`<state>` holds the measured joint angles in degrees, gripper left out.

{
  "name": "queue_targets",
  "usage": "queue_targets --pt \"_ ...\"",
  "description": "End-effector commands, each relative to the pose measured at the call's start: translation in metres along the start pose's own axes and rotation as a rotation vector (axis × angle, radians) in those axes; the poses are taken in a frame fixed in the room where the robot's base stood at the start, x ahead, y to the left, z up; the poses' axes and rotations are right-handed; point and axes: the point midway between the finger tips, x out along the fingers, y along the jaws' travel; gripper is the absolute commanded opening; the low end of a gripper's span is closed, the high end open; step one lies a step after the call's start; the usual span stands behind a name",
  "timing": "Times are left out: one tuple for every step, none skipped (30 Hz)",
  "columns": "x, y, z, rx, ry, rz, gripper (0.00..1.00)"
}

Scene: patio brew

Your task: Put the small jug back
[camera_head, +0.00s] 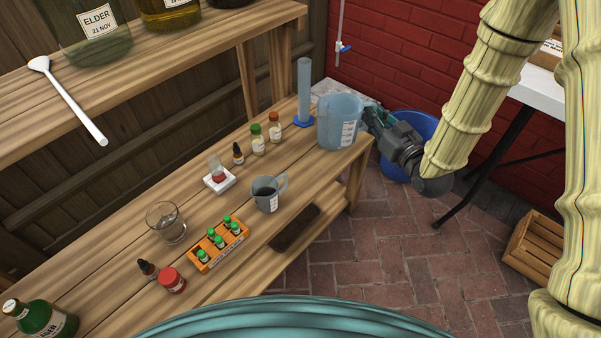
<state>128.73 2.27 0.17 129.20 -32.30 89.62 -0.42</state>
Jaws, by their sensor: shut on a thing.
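My gripper (373,117) is shut on the handle of the larger translucent blue jug (334,122), reaching in from the right. This jug is upright at the far right end of the bench and has a white label with printed lines. I cannot tell whether its base touches the wood or is slightly above it. A smaller grey jug (265,200) with dark liquid and a white label stands upright near the bench's front edge, apart from my gripper. Its handle points up and right.
The wooden bench (120,262) holds a glass beaker (166,223), an orange vial rack (218,246), a white scale (219,180), small bottles and a blue-based cylinder (304,92). A blue bucket (424,124) and a wooden crate (536,246) stand on the brick floor.

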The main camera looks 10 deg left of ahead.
Motion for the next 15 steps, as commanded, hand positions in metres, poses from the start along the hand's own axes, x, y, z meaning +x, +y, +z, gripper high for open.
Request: queue_targets --pt "0.012 -0.008 0.009 -0.001 0.003 -0.054 0.00" --pt "0.019 -0.014 0.011 0.000 0.001 -0.088 0.00" --pt "0.028 -0.022 0.014 0.000 0.001 -0.134 0.00" --pt "0.034 -0.028 0.016 0.002 -0.001 -0.169 0.00" --pt "0.040 -0.034 0.018 0.003 -0.001 -0.203 0.00" --pt "0.047 -0.041 0.021 0.003 -0.003 -0.246 0.00" --pt "0.052 -0.046 0.023 0.004 -0.003 -0.279 0.00" --pt "0.057 -0.052 0.025 0.005 -0.004 -0.311 0.00" --pt "0.063 -0.059 0.028 0.005 -0.005 -0.352 0.00" --pt "0.067 -0.064 0.029 0.007 -0.006 -0.381 0.00" --pt "0.071 -0.068 0.031 0.006 -0.008 -0.409 0.00" --pt "0.075 -0.074 0.034 0.008 -0.009 -0.443 0.00" --pt "0.079 -0.078 0.035 0.009 -0.009 -0.467 0.00" --pt "0.081 -0.082 0.036 0.009 -0.010 -0.490 0.00" --pt "0.084 -0.086 0.038 0.010 -0.012 -0.517 0.00"
